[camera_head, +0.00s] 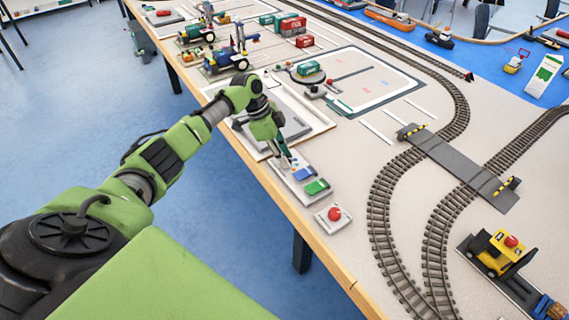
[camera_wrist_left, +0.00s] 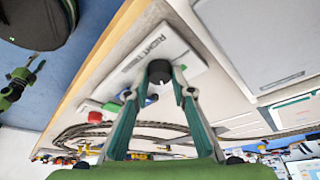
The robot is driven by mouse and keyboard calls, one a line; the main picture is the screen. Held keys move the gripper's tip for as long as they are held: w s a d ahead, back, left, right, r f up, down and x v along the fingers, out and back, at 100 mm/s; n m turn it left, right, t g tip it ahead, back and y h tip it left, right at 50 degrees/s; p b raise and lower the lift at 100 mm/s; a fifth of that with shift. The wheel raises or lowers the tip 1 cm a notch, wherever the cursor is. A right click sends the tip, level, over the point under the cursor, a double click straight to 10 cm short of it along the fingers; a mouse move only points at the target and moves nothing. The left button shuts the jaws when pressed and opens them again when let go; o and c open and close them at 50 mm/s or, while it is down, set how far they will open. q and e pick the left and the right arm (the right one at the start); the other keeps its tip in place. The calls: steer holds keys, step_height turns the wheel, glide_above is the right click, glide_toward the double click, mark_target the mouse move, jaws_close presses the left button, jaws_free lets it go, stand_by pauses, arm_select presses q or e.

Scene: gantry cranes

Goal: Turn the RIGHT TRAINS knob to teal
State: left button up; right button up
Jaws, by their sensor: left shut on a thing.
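The RIGHT TRAINS panel (camera_head: 298,186) is a pale plate near the table's front edge, with a blue patch (camera_head: 303,173) and a green patch (camera_head: 317,187). Its label shows in the left wrist view (camera_wrist_left: 150,48). The dark round knob (camera_wrist_left: 159,71) stands on this panel; in the head view my gripper hides it. My left gripper (camera_head: 286,158) is over the panel, its teal fingers (camera_wrist_left: 159,88) shut on the knob from both sides. The knob's pointing direction is not clear. My right gripper is not in view.
A red button (camera_head: 334,214) on a small pale base stands just right of the panel. A grey flat box (camera_head: 290,124) lies behind my gripper. Railway tracks (camera_head: 382,200) curve further right. Toy vehicles (camera_head: 226,60) and containers stand at the back left.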

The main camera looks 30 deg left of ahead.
arm_select(q)
steer(key=shift+f+m+g+b, duration=0.1)
steer(key=shift+m+g+b, duration=0.3)
steer(key=shift+m+b, duration=0.7)
steer(key=o, duration=1.1)
steer(key=shift+a+r, duration=0.15)
steer(key=shift+r, duration=0.1)
steer(key=v, duration=1.1)
steer(key=shift+a+r, duration=0.2)
steer(key=shift+r, duration=0.05)
